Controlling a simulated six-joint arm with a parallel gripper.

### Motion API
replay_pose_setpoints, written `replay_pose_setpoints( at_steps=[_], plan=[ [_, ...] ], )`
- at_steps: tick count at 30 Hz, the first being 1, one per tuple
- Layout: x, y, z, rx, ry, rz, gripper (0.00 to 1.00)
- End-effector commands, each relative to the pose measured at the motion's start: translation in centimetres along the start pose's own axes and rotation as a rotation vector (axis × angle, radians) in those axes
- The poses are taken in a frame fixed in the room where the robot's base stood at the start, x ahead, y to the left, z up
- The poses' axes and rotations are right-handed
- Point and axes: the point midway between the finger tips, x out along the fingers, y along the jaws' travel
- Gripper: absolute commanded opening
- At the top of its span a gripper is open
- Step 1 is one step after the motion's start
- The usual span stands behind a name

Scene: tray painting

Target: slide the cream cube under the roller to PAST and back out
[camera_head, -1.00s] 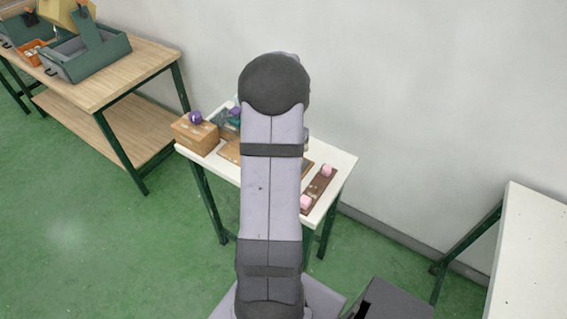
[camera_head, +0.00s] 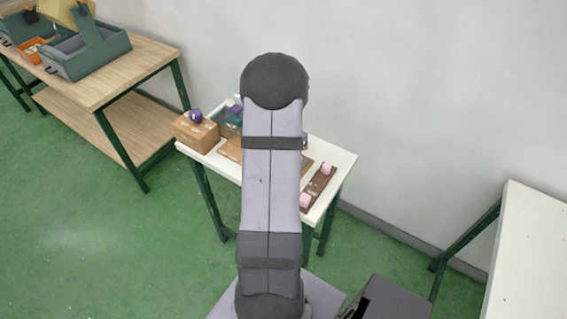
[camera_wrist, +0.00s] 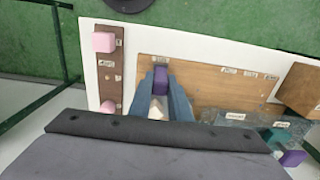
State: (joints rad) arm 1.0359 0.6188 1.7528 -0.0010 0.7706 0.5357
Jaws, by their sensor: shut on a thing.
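My gripper (camera_wrist: 160,86) shows in the wrist view as two blue fingers over the wooden board (camera_wrist: 213,98). Its tips are closed against both sides of a purple block (camera_wrist: 160,80). A cream piece (camera_wrist: 157,109), probably the cream cube, shows between the fingers, nearer the camera than the purple block. Its lower part is hidden, and I cannot tell whether it touches the block or the fingers. Small labels lie on the board, too small to read. I cannot make out a roller. In the head view my arm hides the gripper and the cream piece.
A dark brown strip (camera_wrist: 112,75) holds two pink cubes, one (camera_wrist: 104,42) at its far end. A brown box (camera_head: 197,135) with a purple ball (camera_head: 195,117) stands at the white table's left end. A teal piece (camera_wrist: 280,132) and another purple piece (camera_wrist: 292,158) are near the box.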

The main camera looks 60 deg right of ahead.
Motion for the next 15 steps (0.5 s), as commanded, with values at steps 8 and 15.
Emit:
replay_pose_setpoints(
  at_steps=[8, 15],
  plan=[
    [-0.1, -3.5, 0.0, -0.005, 0.000, -0.002, 0.00],
    [-0.1, -9.2, 0.0, -0.006, 0.002, -0.003, 0.00]
  ],
)
